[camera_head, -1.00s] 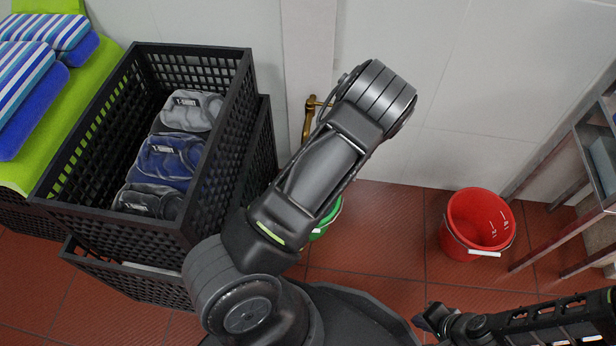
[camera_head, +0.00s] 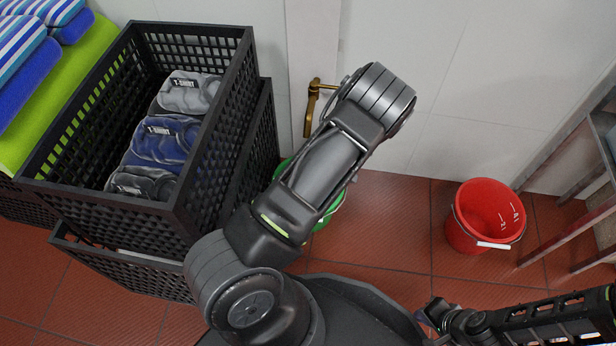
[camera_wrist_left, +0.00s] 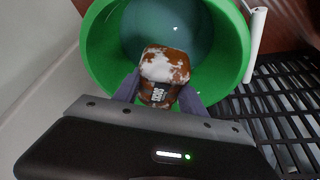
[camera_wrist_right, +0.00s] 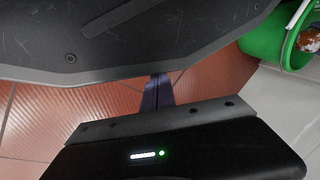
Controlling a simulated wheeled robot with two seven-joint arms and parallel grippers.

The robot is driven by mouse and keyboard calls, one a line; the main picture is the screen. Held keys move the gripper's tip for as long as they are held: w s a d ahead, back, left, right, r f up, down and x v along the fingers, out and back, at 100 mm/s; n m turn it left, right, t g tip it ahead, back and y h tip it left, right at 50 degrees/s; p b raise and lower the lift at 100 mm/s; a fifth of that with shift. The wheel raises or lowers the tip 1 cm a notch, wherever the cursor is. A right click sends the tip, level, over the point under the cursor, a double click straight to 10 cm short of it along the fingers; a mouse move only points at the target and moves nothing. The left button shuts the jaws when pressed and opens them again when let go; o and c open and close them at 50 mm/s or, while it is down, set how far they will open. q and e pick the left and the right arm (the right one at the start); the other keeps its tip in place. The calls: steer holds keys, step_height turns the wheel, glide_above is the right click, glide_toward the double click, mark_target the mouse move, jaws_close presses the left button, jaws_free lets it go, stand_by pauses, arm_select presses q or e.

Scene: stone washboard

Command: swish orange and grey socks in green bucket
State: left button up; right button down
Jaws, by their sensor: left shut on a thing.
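The green bucket (camera_head: 334,206) stands on the floor behind my left arm, which hides most of it in the head view. In the left wrist view the bucket (camera_wrist_left: 236,62) is seen into from above, with bluish water inside. My left gripper (camera_wrist_left: 158,92) is shut on the orange socks (camera_wrist_left: 165,66), a brown-orange bundle with white patches and a dark label, held at the bucket's mouth. I cannot make out any grey sock. My right gripper (camera_wrist_right: 157,92) is shut and empty, away from the bucket; it also shows at the lower right of the head view (camera_head: 426,318).
A red bucket (camera_head: 485,214) stands on the tiled floor to the right. Black crates (camera_head: 110,214) with folded T-shirts (camera_head: 166,138) stand at left, close to the green bucket. A door handle (camera_head: 313,104) and a metal rack (camera_head: 585,205) are nearby. Floor between the buckets is clear.

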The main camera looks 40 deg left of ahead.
arm_select(q)
step_height(320, 180, down, 10)
steer(key=b, duration=0.6)
steer(key=shift+f, duration=0.2)
steer(key=shift+f+b, duration=0.7)
steer(key=shift+f, duration=0.2)
step_height(320, 180, up, 2)
steer(key=shift+p, duration=0.75)
